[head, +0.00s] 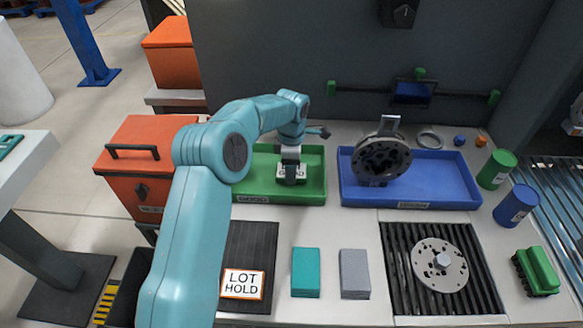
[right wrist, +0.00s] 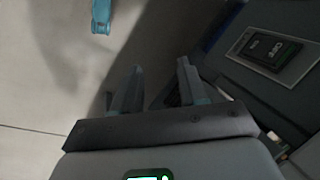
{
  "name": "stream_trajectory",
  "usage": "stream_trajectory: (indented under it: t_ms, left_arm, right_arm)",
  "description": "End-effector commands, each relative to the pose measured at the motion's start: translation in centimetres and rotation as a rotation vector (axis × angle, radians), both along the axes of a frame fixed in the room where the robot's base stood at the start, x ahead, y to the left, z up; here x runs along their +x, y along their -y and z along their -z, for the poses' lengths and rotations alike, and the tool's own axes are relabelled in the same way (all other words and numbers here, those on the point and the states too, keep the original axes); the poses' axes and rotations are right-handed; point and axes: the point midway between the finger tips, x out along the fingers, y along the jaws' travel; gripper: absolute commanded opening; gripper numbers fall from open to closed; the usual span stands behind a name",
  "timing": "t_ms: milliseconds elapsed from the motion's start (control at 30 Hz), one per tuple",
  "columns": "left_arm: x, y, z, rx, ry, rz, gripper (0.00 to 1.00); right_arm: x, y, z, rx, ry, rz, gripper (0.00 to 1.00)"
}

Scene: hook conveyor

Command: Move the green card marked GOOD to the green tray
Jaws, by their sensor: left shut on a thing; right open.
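The green tray (head: 318,190) is at the middle of the bench, with a label on its front rim. My left gripper (head: 291,176) reaches down over the tray and is shut on the green card (head: 281,172). The card is a small pale and green piece, and the gripper covers the middle of its lettering. I cannot tell whether the card touches the tray floor. My right gripper (right wrist: 157,70) is open and empty in the right wrist view, away from the card; it is not seen in the head view.
A blue tray (head: 462,190) with a dark flanged part (head: 381,160) stands to the right. A LOT HOLD card (head: 242,284) lies on a dark ribbed mat in front. Teal (head: 305,272) and grey (head: 354,274) blocks lie nearby. An orange bin (head: 135,190) stands at left.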

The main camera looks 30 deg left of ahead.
Motion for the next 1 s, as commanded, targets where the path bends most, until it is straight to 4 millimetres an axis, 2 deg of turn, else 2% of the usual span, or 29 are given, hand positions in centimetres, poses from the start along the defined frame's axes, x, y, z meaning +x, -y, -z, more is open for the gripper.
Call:
stream_trajectory:
  t_ms: [100,467,500,567,833,900,1000]
  left_arm:
    - [0.0,0.0,0.9,0.0,0.0,0.0,0.29]
    - [0.0,0.0,1.4,0.0,0.0,0.0,0.29]
    - [0.0,0.0,1.3,0.0,0.0,0.0,0.78]
    - [0.0,0.0,1.2,0.0,0.0,0.0,0.93]
    - [0.0,0.0,1.1,0.0,0.0,0.0,0.93]
    - [0.0,0.0,0.6,0.001,0.001,0.0,0.93]
    - [0.1,0.0,-0.5,0.001,0.004,0.0,0.93]
  right_arm:
    - [0.0,0.0,0.0,0.0,0.001,0.0,0.43]
    - [0.0,0.0,0.4,0.0,0.001,0.0,0.43]
    - [0.0,0.0,0.3,0.0,0.001,0.0,0.43]
    - [0.0,0.0,0.3,0.0,0.001,0.0,0.43]
    - [0.0,0.0,0.2,0.0,0.001,0.0,0.43]
    - [0.0,0.0,-0.3,0.0,0.001,0.0,0.43]
    - [0.0,0.0,0.1,0.0,0.001,0.0,0.43]
